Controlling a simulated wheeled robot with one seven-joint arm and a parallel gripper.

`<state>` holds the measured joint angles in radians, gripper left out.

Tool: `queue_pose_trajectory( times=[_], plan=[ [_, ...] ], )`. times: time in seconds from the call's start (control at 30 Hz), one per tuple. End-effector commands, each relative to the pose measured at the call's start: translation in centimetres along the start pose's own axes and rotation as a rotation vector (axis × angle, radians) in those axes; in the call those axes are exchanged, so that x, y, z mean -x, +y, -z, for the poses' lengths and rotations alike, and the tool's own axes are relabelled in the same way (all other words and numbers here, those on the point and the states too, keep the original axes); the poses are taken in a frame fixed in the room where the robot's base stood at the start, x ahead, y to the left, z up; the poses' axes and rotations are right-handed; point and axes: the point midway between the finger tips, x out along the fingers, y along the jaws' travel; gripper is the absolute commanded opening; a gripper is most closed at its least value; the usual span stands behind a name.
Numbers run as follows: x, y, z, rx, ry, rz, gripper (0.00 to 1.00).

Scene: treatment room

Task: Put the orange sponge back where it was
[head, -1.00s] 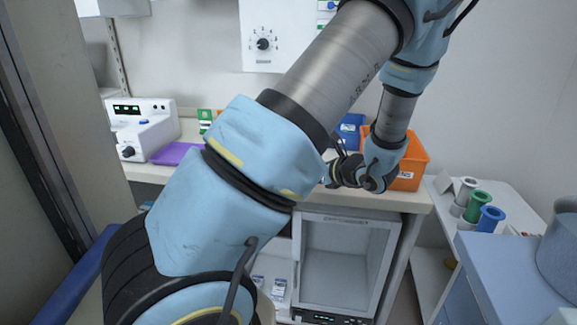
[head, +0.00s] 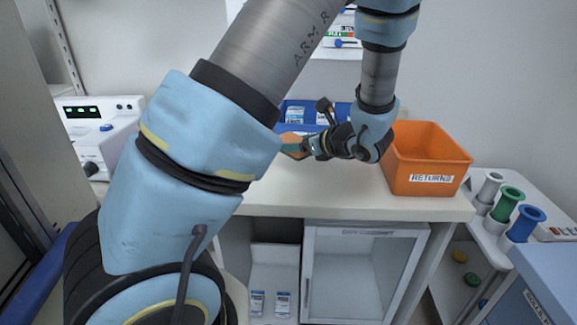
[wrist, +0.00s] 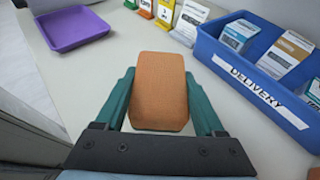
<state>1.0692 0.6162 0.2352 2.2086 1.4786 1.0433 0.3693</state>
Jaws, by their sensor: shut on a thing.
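The orange sponge (wrist: 159,92) is between the green fingers of my gripper (wrist: 160,98) in the wrist view. My gripper is shut on it and holds it over the pale counter. In the head view the sponge (head: 292,140) shows in part at the tip of my gripper (head: 298,147), which points left. Part of the sponge is hidden there by my gripper and arm. I cannot tell its exact height above the counter.
A blue bin marked DELIVERY (wrist: 262,80) holds boxes, right of my gripper in the wrist view. A purple tray (wrist: 72,29) lies far left, with coloured number stands (wrist: 165,10) behind. An orange RETURNS bin (head: 427,160) stands at right in the head view. Counter between is clear.

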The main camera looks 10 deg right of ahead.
Motion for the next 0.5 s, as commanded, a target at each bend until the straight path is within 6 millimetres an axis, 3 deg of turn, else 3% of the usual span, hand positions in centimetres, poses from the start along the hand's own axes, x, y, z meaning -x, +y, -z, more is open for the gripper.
queue_pose_trajectory(
  times=[0.5],
  plan=[
    [-2.4, 0.0, 5.6, -0.002, 0.000, -0.002, 0.19]
  ],
)
